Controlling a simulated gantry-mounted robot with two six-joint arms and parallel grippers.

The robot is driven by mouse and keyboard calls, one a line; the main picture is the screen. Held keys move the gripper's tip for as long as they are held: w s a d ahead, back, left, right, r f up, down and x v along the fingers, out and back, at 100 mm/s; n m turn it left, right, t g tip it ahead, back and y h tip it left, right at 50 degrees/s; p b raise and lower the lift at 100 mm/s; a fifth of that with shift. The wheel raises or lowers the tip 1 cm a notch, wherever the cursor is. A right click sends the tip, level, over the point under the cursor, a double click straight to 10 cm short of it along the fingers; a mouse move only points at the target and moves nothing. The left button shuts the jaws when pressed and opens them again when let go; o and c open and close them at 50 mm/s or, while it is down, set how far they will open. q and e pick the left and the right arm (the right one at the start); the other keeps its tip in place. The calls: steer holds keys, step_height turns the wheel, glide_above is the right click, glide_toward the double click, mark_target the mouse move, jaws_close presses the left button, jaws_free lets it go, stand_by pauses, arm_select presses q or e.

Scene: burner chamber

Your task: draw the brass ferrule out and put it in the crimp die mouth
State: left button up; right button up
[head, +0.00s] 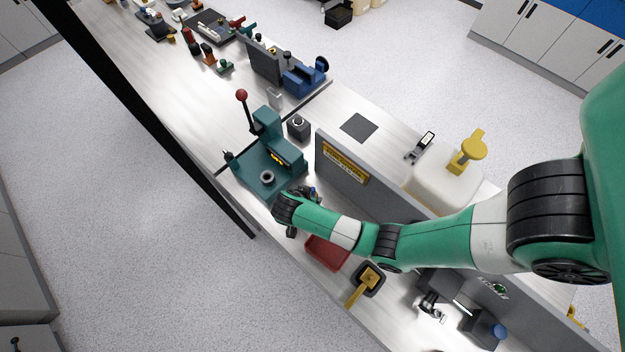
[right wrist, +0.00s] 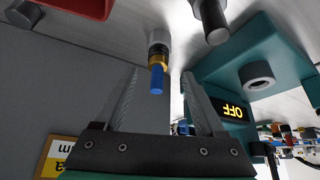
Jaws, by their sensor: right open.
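The brass ferrule (right wrist: 158,62) shows in the right wrist view with a blue end (right wrist: 156,80), seated at a small grey cylindrical holder (right wrist: 159,40). My right gripper (right wrist: 162,76) is open, its two fingers on either side of the ferrule in that view, with visible gaps. In the head view the right gripper (head: 303,197) is mostly hidden by its own wrist; a bit of blue (head: 313,190) shows beside it. The teal press (head: 268,150) has a grey ring (head: 267,177) on its base, seemingly the crimp die mouth; it also shows in the right wrist view (right wrist: 258,83). My left gripper is not in view.
A grey partition with a yellow label (head: 345,164) stands close behind the right gripper. A red tray (head: 327,252) lies on the near side. A dark cylinder (right wrist: 214,22) is near the holder.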

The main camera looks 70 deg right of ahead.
mark_target(312, 194)
steer(key=b+x, duration=0.1)
steer(key=x, duration=0.5)
steer(key=shift+s+d+b, duration=0.1)
steer(key=shift+s+b, duration=0.1)
steer(key=shift+b, duration=0.15)
steer(key=shift+r, duration=0.15)
jaws_close()
